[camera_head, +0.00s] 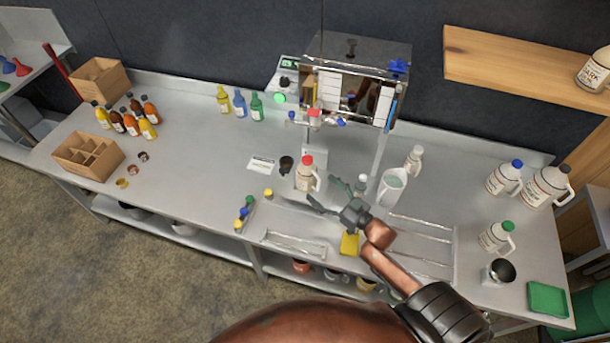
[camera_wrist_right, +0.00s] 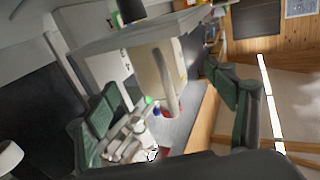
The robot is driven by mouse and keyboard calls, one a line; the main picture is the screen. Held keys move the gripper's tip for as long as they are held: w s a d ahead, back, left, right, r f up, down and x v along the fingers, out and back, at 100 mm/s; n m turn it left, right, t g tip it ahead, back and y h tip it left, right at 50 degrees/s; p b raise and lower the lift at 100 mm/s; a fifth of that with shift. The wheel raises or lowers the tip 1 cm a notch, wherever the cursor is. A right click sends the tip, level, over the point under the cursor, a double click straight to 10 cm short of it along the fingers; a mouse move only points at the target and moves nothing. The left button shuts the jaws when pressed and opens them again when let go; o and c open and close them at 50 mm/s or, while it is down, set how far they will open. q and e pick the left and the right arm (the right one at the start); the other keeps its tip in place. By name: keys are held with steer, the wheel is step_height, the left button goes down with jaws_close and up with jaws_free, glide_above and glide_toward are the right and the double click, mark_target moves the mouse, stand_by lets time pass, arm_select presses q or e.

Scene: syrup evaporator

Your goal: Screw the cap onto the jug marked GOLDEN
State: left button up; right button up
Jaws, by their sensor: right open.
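Several pale jugs stand on the steel counter in the head view, but the labels are too small to read, so I cannot tell which is marked GOLDEN. A red-capped jug (camera_head: 306,177) stands upright near the middle. My right gripper (camera_head: 324,193) is open and empty, just right of and in front of that jug, apart from it as far as I can see. Its spread fingers also show in the right wrist view (camera_wrist_right: 170,110), with a blurred pale form between them. Small loose caps, including a yellow one (camera_head: 268,193), lie left of the gripper. My left gripper is out of view.
A white pitcher (camera_head: 392,187) and a small white jug (camera_head: 413,160) stand right of the gripper. A blue-capped jug (camera_head: 502,180) and a green-capped jug (camera_head: 494,237) stand farther right. The boxy evaporator (camera_head: 350,50) rises behind.

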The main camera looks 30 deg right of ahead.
mark_target(307, 176)
steer(key=shift+x, duration=1.35)
steer(key=b+x, duration=0.1)
steer(key=x, duration=0.4)
steer(key=shift+w+d+f, duration=0.1)
steer(key=shift+d, duration=0.05)
steer(key=shift+c, duration=0.4)
steer(key=c, duration=1.7)
steer(key=shift+c, duration=0.6)
